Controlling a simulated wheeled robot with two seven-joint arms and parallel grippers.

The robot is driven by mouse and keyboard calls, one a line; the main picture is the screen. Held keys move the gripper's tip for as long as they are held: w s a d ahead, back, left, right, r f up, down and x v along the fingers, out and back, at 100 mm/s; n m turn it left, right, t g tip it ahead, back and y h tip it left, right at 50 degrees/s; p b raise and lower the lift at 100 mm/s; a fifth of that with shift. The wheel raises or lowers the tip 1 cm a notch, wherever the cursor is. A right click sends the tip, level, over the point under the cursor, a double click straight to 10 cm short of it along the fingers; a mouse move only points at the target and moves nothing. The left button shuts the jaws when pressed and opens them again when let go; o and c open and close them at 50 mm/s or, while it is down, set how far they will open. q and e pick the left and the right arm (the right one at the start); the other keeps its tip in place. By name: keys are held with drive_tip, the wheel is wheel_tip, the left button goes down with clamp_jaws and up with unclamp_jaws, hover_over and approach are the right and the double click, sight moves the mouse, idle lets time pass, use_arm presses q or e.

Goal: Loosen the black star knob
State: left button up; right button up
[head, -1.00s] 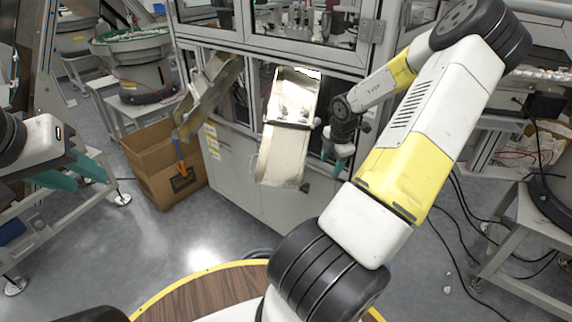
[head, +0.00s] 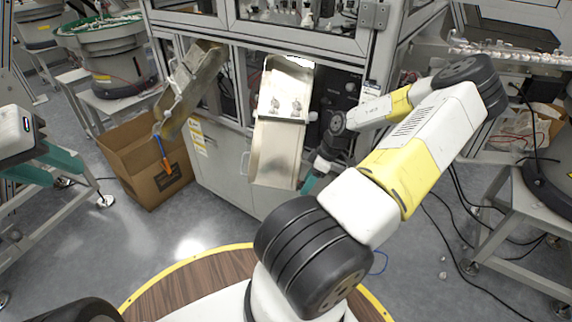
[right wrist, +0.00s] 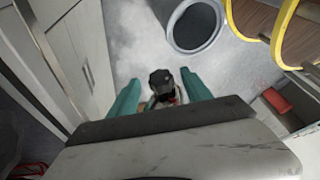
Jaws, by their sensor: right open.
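A black knob (right wrist: 160,80) shows in the right wrist view between the two teal fingers of my right gripper (right wrist: 160,90). The fingers are open, one on each side, with a gap to the knob. Its lower part and mount are partly hidden. In the head view my right gripper (head: 308,185) is beside the lower right edge of the metal chute (head: 272,152); the knob cannot be made out there. My left gripper (head: 50,165) is at the left, its teal fingers apart and empty, away from the chute.
A second metal chute (head: 187,88) hangs over an open cardboard box (head: 140,165) with an orange-handled tool (head: 165,162) near it. The cabinet (head: 222,160) stands behind the chutes. A grey round bin (right wrist: 195,25) shows in the right wrist view. Floor before the cabinet is clear.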

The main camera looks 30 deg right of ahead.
drive_tip(key=shift+a+f, duration=0.1)
drive_tip(key=shift+f, duration=0.15)
drive_tip(key=shift+c, duration=0.5)
clamp_jaws()
